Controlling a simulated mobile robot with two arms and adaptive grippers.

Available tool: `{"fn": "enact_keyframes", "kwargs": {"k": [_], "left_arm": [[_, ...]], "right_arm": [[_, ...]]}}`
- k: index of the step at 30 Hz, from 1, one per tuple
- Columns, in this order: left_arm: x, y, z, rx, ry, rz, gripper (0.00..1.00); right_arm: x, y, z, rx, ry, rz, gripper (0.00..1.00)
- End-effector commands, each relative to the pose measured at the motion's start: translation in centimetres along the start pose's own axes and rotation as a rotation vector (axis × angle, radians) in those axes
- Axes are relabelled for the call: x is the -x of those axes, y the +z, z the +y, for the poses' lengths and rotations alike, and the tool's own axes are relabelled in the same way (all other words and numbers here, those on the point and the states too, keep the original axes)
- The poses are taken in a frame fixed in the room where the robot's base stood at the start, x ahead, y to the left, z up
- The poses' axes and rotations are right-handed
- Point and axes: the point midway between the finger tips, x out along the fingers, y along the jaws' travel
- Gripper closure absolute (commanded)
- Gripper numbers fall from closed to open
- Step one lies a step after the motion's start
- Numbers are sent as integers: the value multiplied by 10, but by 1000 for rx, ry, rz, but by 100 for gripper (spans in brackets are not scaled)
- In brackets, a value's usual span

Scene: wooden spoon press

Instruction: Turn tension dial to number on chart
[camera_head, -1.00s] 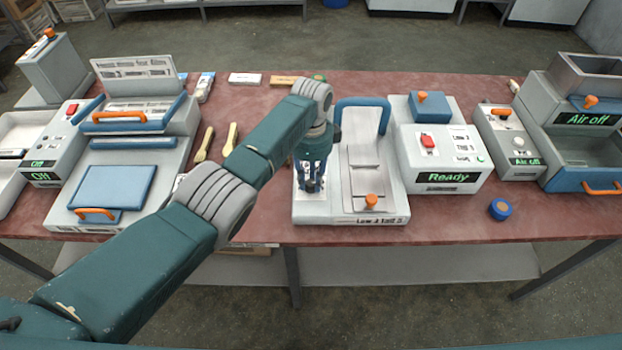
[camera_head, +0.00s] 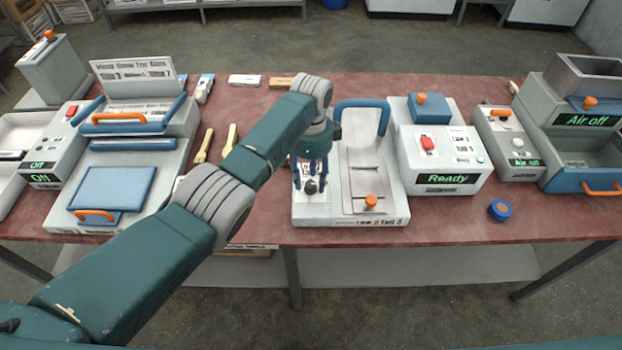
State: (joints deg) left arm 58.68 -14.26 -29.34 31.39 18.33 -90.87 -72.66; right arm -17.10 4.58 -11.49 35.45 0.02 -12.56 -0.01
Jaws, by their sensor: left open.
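A grey press unit (camera_head: 375,178) with a blue hoop handle and an orange knob stands at the front middle of the table. My left gripper (camera_head: 311,176) points down over its left part, with its fingers apart. A small dark knob (camera_head: 311,187), perhaps the tension dial, shows between or just below the fingertips; I cannot tell if they touch it. A pale printed card (camera_head: 301,172) lies behind the fingers, partly hidden. The small print on the unit's front strip (camera_head: 375,222) is too blurred to read surely. My right gripper is out of view.
A grey box with a "Ready" screen (camera_head: 447,178) stands right of the press. A blue round item (camera_head: 499,210) lies near the front edge. Two wooden spoon-like pieces (camera_head: 204,146) lie left of my arm.

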Motion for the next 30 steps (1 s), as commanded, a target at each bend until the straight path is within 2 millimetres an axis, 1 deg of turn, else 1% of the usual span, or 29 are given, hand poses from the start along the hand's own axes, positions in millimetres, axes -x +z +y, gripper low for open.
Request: {"fn": "enact_keyframes", "kwargs": {"k": [9, 12, 15, 18, 21, 30], "left_arm": [[67, 0, -1, -1, -6, 1, 57], [85, 0, -1, -1, -6, 0, 57], [98, 0, -1, -1, -5, 0, 57], [107, 0, -1, 0, -4, 0, 57], [110, 0, -1, 0, -4, 0, 57], [110, 0, -1, 0, -3, 0, 57]], "right_arm": [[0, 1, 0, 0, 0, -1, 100], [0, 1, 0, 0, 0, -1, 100], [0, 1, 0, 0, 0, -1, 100], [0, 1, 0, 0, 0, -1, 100], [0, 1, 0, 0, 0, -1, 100], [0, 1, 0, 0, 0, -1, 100]]}}
